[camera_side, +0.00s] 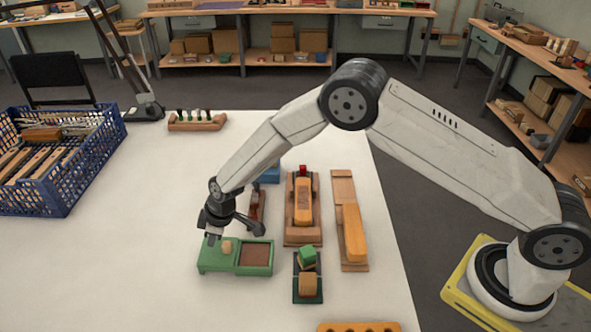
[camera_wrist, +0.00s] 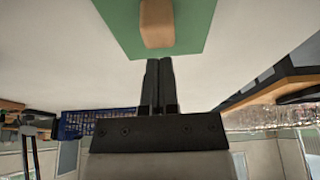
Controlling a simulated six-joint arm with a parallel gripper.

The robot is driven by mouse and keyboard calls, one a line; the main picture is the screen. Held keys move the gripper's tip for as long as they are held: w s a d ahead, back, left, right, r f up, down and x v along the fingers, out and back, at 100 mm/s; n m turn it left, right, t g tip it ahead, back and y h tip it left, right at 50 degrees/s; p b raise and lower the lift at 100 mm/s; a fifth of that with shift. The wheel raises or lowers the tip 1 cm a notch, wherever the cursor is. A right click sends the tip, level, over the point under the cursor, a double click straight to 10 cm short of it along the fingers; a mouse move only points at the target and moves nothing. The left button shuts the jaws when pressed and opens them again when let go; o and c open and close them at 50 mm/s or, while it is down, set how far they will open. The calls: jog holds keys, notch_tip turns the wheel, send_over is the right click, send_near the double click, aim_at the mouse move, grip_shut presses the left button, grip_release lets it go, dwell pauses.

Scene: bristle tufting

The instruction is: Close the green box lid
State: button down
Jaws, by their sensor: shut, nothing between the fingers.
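The green box (camera_side: 235,270) sits on the white table. Its brown interior (camera_side: 256,258) shows at the right, so it is partly open. The green lid (camera_side: 208,254) with a wooden knob (camera_side: 227,246) covers the left part. In the wrist view the lid (camera_wrist: 195,30) and its knob (camera_wrist: 157,22) are at the top, just beyond my fingertips. My gripper (camera_side: 212,238) is shut and empty at the lid's left back side, beside the knob. In the wrist view its fingers (camera_wrist: 158,65) are together. Whether they touch the lid is unclear.
A dark green tray (camera_side: 308,295) with a green and a wooden block stands right of the box. Wooden fixtures with orange blocks (camera_side: 303,200) (camera_side: 352,235) stand farther right. A blue crate (camera_side: 62,190) is at the far left. The table's left front is clear.

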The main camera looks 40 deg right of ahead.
jog(key=shift+s+d, duration=0.4)
jog(key=shift+s, duration=0.05)
jog(key=shift+d, duration=0.1)
jog(key=shift+s+d, duration=3.4)
jog(key=shift+s, duration=0.1)
jog(key=shift+w+a, duration=1.55)
jog(key=v, duration=1)
jog(key=shift+s+d, duration=0.1)
jog(key=shift+d, duration=0.05)
